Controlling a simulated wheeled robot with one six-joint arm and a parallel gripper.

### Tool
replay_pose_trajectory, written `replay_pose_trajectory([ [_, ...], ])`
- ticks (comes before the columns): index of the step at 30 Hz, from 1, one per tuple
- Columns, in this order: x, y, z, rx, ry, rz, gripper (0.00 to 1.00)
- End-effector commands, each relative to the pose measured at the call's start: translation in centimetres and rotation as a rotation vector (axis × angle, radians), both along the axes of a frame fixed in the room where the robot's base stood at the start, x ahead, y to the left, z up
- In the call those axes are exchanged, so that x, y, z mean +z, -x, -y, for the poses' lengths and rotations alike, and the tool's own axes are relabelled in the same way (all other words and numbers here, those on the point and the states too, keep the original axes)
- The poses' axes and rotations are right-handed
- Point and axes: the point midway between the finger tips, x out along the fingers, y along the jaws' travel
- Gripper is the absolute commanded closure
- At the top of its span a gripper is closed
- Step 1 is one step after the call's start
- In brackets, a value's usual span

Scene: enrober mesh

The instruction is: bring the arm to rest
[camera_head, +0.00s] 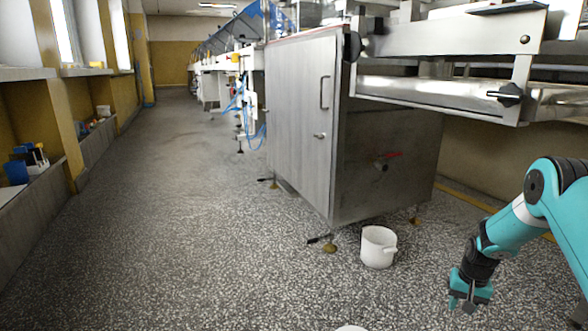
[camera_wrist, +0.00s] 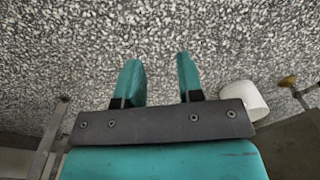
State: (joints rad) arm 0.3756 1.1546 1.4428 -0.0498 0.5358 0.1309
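My gripper (camera_head: 464,304) hangs at the lower right of the head view, at the end of my teal and black arm, pointing down over the speckled floor. In the wrist view its two teal fingers (camera_wrist: 160,78) stand apart with only floor seen between them. The gripper is open and holds nothing.
A white bucket (camera_head: 378,247) stands on the floor left of my gripper; it also shows in the wrist view (camera_wrist: 245,99). A steel machine cabinet (camera_head: 305,120) stands behind it. A white rim (camera_head: 351,328) shows at the bottom edge. The aisle floor (camera_head: 170,200) at left is clear.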

Motion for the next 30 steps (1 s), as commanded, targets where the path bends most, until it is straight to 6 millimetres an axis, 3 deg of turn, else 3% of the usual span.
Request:
replay_pose_trajectory([
  [5,3.0,-0.4,-1.7,0.04,-0.01,0.013,0.65],
  [11,7.9,-0.7,-4.7,0.11,-0.028,0.032,0.65],
  [17,15.1,0.0,-9.4,0.214,-0.057,0.058,0.65],
  [19,18.8,0.7,-11.9,0.271,-0.071,0.073,0.65],
  [26,31.0,6.4,-20.7,0.492,-0.13,0.117,0.65],
  [30,37.5,11.8,-25.4,0.639,-0.168,0.143,0.65],
])
